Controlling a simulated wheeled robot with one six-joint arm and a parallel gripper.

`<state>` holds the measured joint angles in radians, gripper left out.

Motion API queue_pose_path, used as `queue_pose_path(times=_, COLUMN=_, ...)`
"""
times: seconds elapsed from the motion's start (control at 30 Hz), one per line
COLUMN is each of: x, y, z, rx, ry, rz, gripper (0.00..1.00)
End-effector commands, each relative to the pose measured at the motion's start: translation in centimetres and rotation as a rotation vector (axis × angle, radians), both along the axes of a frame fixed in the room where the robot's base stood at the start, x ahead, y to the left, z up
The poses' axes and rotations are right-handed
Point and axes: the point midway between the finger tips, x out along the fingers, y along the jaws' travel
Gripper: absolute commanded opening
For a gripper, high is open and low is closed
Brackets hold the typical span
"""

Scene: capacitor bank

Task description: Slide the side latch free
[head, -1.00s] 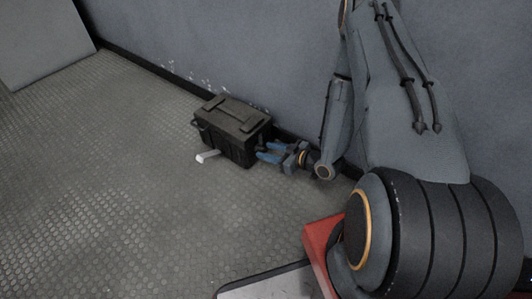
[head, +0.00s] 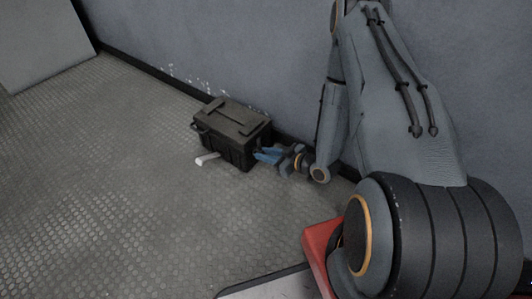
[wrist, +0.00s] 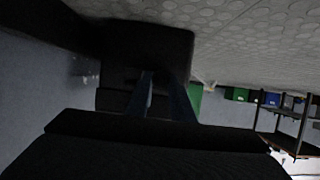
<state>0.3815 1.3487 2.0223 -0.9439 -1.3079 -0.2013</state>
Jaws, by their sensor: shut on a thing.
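The black case (head: 230,130) with a ribbed lid stands on the floor close to the wall. My gripper (head: 262,155) has blue fingers and is at the case's right side, low down, with its tips against that side. The side latch itself is hidden by the fingers in the head view. In the wrist view the two fingers (wrist: 165,88) are close together with dark material between them, in front of the dark case (wrist: 150,45). They are shut on what appears to be the latch; its shape is too dark to make out.
A short white bar (head: 207,159) sticks out at the case's front. The textured floor (head: 110,190) to the left and front is clear. The grey wall (head: 190,45) runs close behind the case. Shelves with coloured bins (wrist: 270,100) show far off in the wrist view.

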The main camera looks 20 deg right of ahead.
Motion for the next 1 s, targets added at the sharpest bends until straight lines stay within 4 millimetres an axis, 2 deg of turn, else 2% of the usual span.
queue_pose_path(times=0.2, x=-1.3, y=1.7, z=0.2, rx=0.002, ry=0.004, rz=0.003, gripper=0.0)
queue_pose_path(times=0.53, x=-1.5, y=2.0, z=0.0, rx=0.001, ry=0.002, rz=0.003, gripper=0.0)
queue_pose_path(times=0.57, x=-1.5, y=2.0, z=0.0, rx=0.001, ry=0.002, rz=0.003, gripper=0.26)
queue_pose_path(times=0.63, x=-1.5, y=2.0, z=0.0, rx=0.001, ry=0.002, rz=0.003, gripper=0.38)
queue_pose_path(times=1.0, x=-1.7, y=1.6, z=0.2, rx=0.0, ry=0.002, rz=0.001, gripper=0.39)
